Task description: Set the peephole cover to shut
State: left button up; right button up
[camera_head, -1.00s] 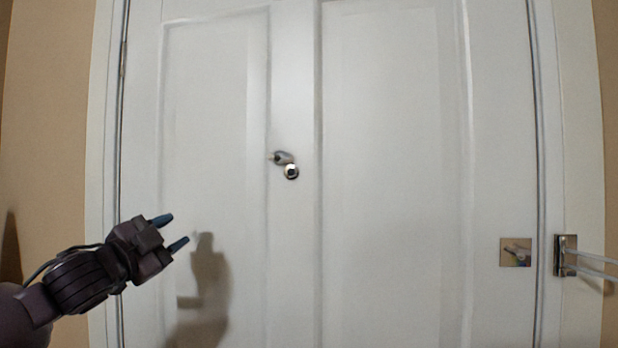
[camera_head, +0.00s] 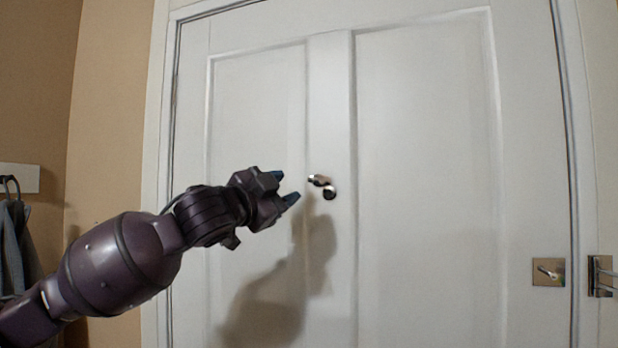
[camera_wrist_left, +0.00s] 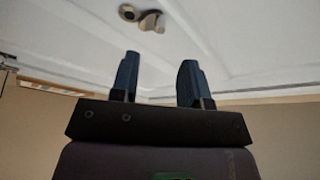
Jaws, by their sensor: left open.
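The peephole (camera_head: 329,193) is a small round fitting on the white door's middle stile. Its cover (camera_head: 319,181), a small metal flap, is swung to the upper left, beside the peephole, leaving the round eye exposed. In the left wrist view the peephole (camera_wrist_left: 127,12) and cover (camera_wrist_left: 152,21) show at the top, beyond the fingertips. My left gripper (camera_head: 287,186) is open and empty, a little left of the cover and apart from it. Its two blue-tipped fingers (camera_wrist_left: 160,62) show spread in the wrist view. My right gripper is not in view.
The white panelled door (camera_head: 425,180) fills most of the view, with clear surface around the peephole. A latch plate (camera_head: 548,272) and metal bracket (camera_head: 600,275) are at the lower right. A towel (camera_head: 14,250) hangs from a hook at the far left.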

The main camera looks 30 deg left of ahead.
aim_at(310, 180)
pick_arm(q)
jog(key=p+x, duration=0.2)
jog(key=x, duration=0.5)
jog(key=shift+s+r+p, duration=0.1)
jog(key=shift+p, duration=0.2)
jog(key=shift+w, duration=0.6)
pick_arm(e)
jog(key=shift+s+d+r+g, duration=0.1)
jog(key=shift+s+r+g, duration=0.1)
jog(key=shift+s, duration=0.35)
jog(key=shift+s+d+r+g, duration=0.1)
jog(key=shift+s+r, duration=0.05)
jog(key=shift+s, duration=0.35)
pick_arm(q)
jog(key=shift+c, duration=0.2)
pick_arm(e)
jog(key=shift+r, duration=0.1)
pick_arm(q)
grip_shut()
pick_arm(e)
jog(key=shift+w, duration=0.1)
